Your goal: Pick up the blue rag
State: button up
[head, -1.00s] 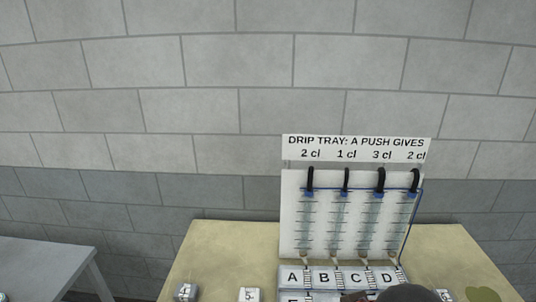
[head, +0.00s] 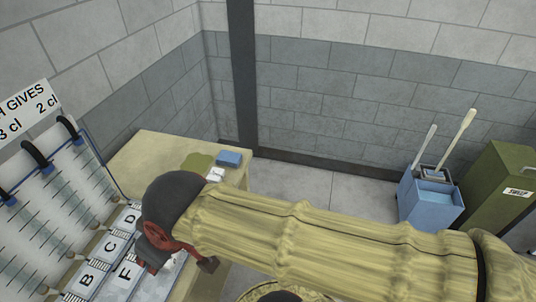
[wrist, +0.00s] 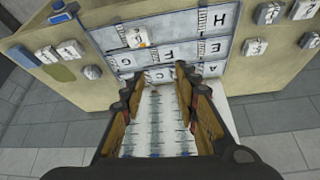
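A small blue folded cloth, which looks like the blue rag (head: 229,158), lies on the far right corner of the tan table (head: 160,147), beside an olive-green patch (head: 197,162). The rag also shows as a small blue shape in the wrist view (wrist: 62,73), at the left, near the table's edge. My gripper (head: 178,262) is above the lettered boxes, nearer than the rag and well apart from it. In the wrist view its fingers (wrist: 157,82) are spread with nothing held between them. My arm hides part of the table in the head view.
An upright board with syringe-like tubes and hoses (head: 45,185) stands at the left. Lettered panels (head: 110,247) lie before it, and small numbered blocks (wrist: 92,72) dot the table. A blue mop bucket (head: 430,210) and green bin (head: 500,195) stand by the right wall.

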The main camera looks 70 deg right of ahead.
aim_at(233, 159)
jog(key=z, duration=1.6)
jog(key=i+l, duration=0.1)
jog(key=i+l+u, duration=0.55)
jog(key=i+l, duration=0.3)
jog(key=l+u, duration=0.1)
jog(key=u, duration=1.1)
